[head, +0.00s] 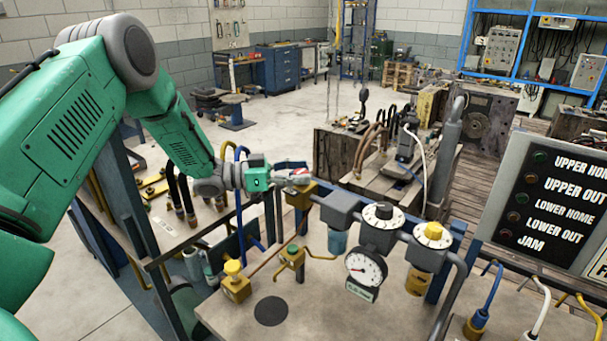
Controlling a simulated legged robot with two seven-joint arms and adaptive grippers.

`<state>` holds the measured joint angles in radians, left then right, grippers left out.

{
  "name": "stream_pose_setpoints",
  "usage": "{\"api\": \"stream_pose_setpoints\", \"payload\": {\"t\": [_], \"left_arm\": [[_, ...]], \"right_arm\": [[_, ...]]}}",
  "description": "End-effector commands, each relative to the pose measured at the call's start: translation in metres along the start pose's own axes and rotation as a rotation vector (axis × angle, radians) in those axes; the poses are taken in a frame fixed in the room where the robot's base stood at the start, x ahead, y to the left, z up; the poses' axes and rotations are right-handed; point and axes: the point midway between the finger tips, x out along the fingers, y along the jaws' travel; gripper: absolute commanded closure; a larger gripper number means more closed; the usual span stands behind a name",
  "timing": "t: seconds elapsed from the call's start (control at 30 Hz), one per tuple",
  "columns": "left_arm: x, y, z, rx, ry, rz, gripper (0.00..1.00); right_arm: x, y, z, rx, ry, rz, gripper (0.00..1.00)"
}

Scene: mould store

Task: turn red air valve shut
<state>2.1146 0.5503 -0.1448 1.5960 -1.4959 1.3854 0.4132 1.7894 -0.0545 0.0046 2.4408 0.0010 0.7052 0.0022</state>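A small red part (300,172), which looks like the red valve's handle, shows at the tip of my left gripper, above a yellow-brown fitting (300,197) at the left end of the air unit. My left gripper (293,179) comes in from the left and reaches this red part. Its fingers are small and overlap the red part, so I cannot tell whether they are open or closed on it, or whether they touch it. Much of the valve is hidden by the gripper. My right gripper is out of view.
Right of the valve stand a grey filter unit (340,208), two regulator knobs (384,211) (434,231) and a round gauge (365,268). Yellow-knob (234,268) and green-knob (292,249) valves sit in front. A lettered panel (548,205) stands at right; hoses rise near my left forearm.

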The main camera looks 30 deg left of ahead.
Motion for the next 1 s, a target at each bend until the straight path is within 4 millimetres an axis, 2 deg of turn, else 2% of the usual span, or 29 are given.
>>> {"api": "stream_pose_setpoints", "payload": {"t": [0.27,0.37,0.47,0.8,1.0], "left_arm": [[0.002,0.000,0.002,-0.002,-0.005,0.002,0.50],[-0.005,0.001,0.002,-0.001,-0.005,0.002,0.50],[-0.021,0.001,0.002,-0.001,-0.005,-0.001,0.50],[-0.095,-0.003,0.003,-0.004,-0.001,-0.001,0.50],[-0.118,-0.003,0.003,-0.003,-0.001,-0.001,0.50]], "right_arm": [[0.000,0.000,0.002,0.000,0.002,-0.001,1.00],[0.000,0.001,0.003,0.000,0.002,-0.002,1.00],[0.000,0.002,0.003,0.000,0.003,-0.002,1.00],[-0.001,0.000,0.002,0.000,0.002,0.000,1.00],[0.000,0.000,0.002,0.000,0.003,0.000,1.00]]}}
